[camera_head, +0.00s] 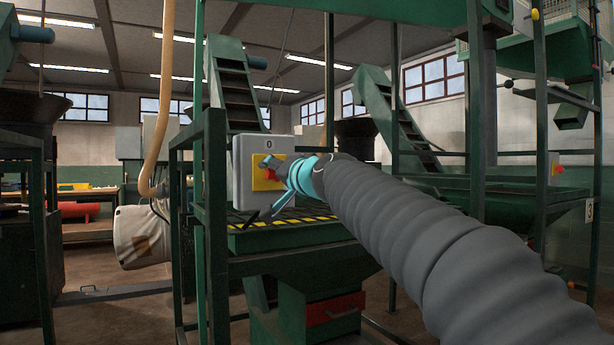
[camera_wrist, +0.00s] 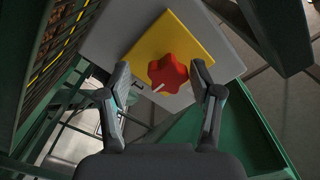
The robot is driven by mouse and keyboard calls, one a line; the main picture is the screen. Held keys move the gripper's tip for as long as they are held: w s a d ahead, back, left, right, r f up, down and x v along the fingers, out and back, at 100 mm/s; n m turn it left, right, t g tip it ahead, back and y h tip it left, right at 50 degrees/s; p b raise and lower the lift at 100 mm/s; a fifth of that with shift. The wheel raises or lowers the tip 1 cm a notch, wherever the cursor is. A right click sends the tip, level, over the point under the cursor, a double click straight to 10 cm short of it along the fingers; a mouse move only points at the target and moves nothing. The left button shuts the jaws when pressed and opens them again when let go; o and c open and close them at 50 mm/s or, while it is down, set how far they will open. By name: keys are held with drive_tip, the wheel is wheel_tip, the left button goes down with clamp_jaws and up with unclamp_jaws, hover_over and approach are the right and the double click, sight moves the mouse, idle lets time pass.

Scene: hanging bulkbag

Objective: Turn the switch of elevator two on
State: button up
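A grey switch box (camera_head: 240,190) with a yellow plate (camera_head: 259,183) and a red knob (camera_head: 269,173) faces my gripper (camera_head: 271,168). A "0" mark shows at the top of the box. In the wrist view the red, lobed knob (camera_wrist: 168,73) sits on the yellow plate (camera_wrist: 208,42), with a short white line on it pointing to the lower left. My gripper (camera_wrist: 162,74) is open there, one finger on each side of the knob, with visible gaps. Whether the fingertips reach its depth is unclear. No number two is readable.
Green frame posts (camera_head: 215,230) stand left of the box, and a yellow-black striped edge (camera_head: 300,221) runs below it. Another yellow-and-red switch (camera_head: 557,170) is at the right, near a "3" sign (camera_head: 589,210). A tan hose (camera_head: 160,100) hangs at the left.

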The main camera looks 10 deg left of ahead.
drive_tip(key=s+a+v, duration=0.1)
drive_tip(key=v, duration=1)
drive_tip(key=shift+s, duration=0.1)
drive_tip(key=s+d+f+n+g+h, duration=0.1)
drive_tip(key=s+d+f+g+h, duration=0.15)
drive_tip(key=f, duration=0.85)
drive_tip(key=s+d+f+n+g+h, duration=0.15)
drive_tip(key=s+f+g, duration=0.25)
drive_tip(key=f, duration=0.8)
drive_tip(key=s+d+f+g+h, duration=0.2)
drive_tip(key=s+d+f+h, duration=0.4)
drive_tip(key=s+d+f, duration=1.3)
drive_tip(key=shift+s+d+f+m+g, duration=0.35)
drive_tip(key=shift+s+d+f+m, duration=0.1)
drive_tip(key=shift+d, duration=0.55)
drive_tip(key=shift+w, duration=0.1)
